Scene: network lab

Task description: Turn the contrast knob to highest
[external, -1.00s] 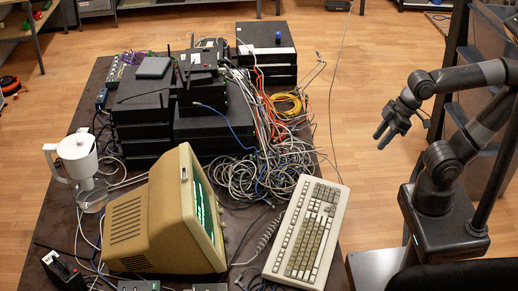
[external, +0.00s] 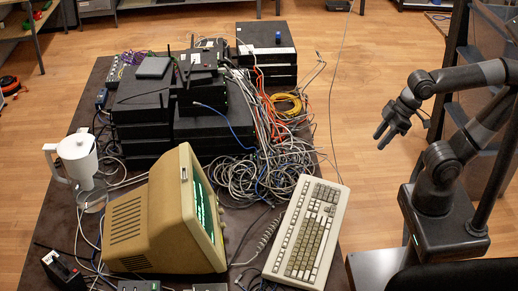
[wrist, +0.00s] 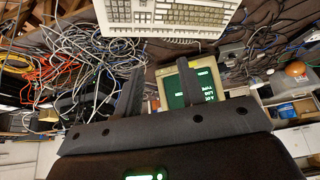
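The beige terminal monitor (external: 150,220) stands near the front of the dark table, its green-lit screen (external: 206,212) facing right. In the wrist view the monitor's screen (wrist: 203,88) appears upside down, partly hidden behind a finger. I cannot make out the contrast knob in either view. My gripper (external: 383,137) is in the air to the right of the table, well apart from the monitor. In the wrist view my gripper (wrist: 160,64) has its two fingers spread with nothing between them, so it is open and empty.
A beige keyboard (external: 306,233) lies right of the monitor on the table (external: 62,222). Tangled grey cables (external: 262,172) and stacked black network boxes (external: 140,128) fill the back. A white jug (external: 78,158) stands at the left. The air between my gripper and the table is clear.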

